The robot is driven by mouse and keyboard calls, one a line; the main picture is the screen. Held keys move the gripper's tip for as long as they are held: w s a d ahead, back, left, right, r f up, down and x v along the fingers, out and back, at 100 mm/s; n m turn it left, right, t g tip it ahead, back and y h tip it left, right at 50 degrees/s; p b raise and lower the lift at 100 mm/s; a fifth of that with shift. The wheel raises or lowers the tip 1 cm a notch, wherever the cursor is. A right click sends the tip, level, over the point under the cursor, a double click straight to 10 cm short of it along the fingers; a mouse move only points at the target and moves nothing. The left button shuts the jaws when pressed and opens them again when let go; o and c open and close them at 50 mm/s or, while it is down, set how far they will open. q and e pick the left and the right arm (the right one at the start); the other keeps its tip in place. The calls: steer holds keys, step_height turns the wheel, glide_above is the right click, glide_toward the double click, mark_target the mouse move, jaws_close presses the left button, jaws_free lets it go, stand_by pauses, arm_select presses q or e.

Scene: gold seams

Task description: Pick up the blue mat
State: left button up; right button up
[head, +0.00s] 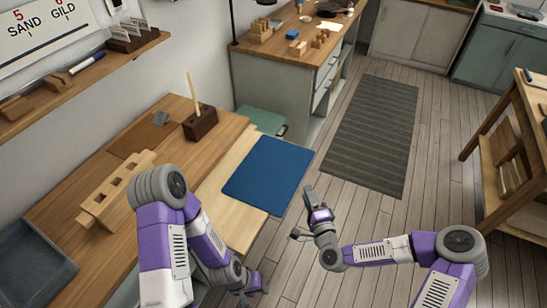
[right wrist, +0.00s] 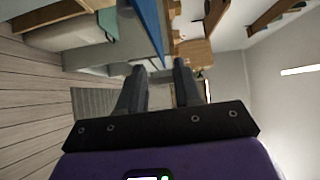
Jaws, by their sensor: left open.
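The blue mat (head: 268,174) lies flat on the pale wooden board (head: 236,222) at the right end of the workbench, with its right edge at or slightly past the board's edge. In the right wrist view the mat (right wrist: 148,22) shows as a blue strip beyond the fingertips. My right gripper (head: 309,193) is just right of the mat, apart from it. Its two fingers (right wrist: 159,70) are spread with nothing between them. My left gripper (head: 252,287) is low in front of the bench, below the mat in the picture, open and empty.
On the bench (head: 85,240) are a wooden rack (head: 115,190), a dark block with a stick (head: 200,122) and a grey tray (head: 32,265). A green case (head: 262,120) is behind the mat. A grey striped rug (head: 370,135) lies on open floor; a wooden shelf unit (head: 510,150) stands right.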

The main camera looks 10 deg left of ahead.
mark_target(300, 179)
steer(key=x, duration=0.2)
steer(key=b+x, duration=0.1)
steer(key=x, duration=0.4)
steer(key=shift+a+f+b, duration=0.15)
steer(key=shift+a+b, duration=0.2)
steer(key=shift+b, duration=0.05)
jaws_close()
